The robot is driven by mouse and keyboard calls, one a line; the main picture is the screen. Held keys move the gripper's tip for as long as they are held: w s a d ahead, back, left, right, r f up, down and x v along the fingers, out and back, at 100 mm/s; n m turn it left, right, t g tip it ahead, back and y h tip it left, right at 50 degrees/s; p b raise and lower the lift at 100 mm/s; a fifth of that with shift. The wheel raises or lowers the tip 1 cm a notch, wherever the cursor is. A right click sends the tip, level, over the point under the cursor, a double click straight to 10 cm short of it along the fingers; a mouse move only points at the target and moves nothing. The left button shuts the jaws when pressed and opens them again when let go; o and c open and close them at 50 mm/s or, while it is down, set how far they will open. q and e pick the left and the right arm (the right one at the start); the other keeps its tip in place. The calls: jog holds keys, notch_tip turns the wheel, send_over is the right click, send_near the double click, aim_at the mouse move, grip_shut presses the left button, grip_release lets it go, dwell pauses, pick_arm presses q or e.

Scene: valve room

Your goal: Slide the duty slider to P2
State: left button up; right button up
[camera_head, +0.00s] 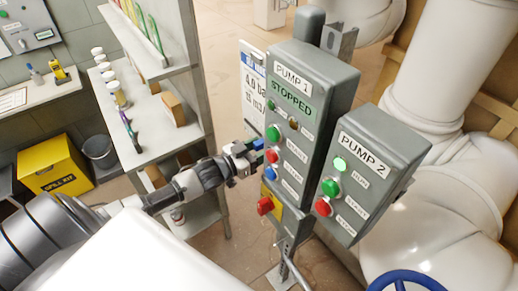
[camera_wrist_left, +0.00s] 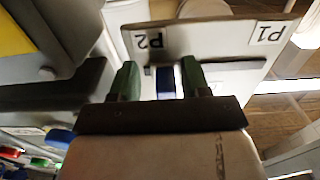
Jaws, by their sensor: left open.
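In the left wrist view, a pale plate carries a P2 label (camera_wrist_left: 149,41) at the left and a P1 label (camera_wrist_left: 268,34) at the right. A dark slot (camera_wrist_left: 235,66) runs below the labels. The blue slider knob (camera_wrist_left: 165,82) stands near the P2 end of the slot. My left gripper (camera_wrist_left: 161,80) is open, with one green finger on each side of the knob; small gaps show between knob and fingers. In the head view, my left gripper (camera_head: 246,149) is at the left side of the Pump 1 box (camera_head: 315,85), where the plate is mostly hidden. My right gripper is not in view.
The Pump 2 box (camera_head: 372,165) stands right of Pump 1, with coloured buttons. A red knob (camera_head: 265,206) sits below my gripper. A shelf (camera_head: 150,110) is behind my left arm. White pipes (camera_head: 455,80) and a blue handwheel (camera_head: 402,279) are at the right.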

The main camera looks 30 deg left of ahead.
pick_arm(q)
jog(key=shift+s+a, duration=0.1)
jog(key=shift+s, duration=0.15)
jog(key=b+v, duration=0.2)
jog(key=v, duration=0.8)
jog(key=shift+s, duration=0.15)
jog(key=shift+a, duration=0.1)
jog(key=s+a+f+n+g+y+b, duration=0.1)
jog(key=s+a+f+g+y, duration=0.15)
jog(key=f, duration=0.85)
jog(key=s+a+f+n+g+y, duration=0.15)
jog(key=s+f, duration=0.25)
jog(key=f, duration=0.6)
jog(key=s+a+f+n+g+y+b, duration=0.1)
jog(key=s+f+g+y, duration=0.2)
jog(key=f, duration=0.8)
jog(key=s+d+f+g, duration=0.3)
jog(key=s+d+f, duration=0.2)
jog(key=s, duration=0.3)
jog(key=s+d+f+m+g, duration=0.1)
jog(key=s+d+f+g, duration=0.1)
jog(key=s+d+f, duration=0.3)
jog(key=s+d+f+g, duration=0.3)
jog(key=s+d+f, duration=0.2)
jog(key=s+f, duration=0.4)
jog(key=s, duration=0.2)
jog(key=shift+s+d+m+g+b, duration=0.3)
jog(key=shift+s+d+m+b, duration=0.05)
jog(key=shift+s+d+b, duration=0.05)
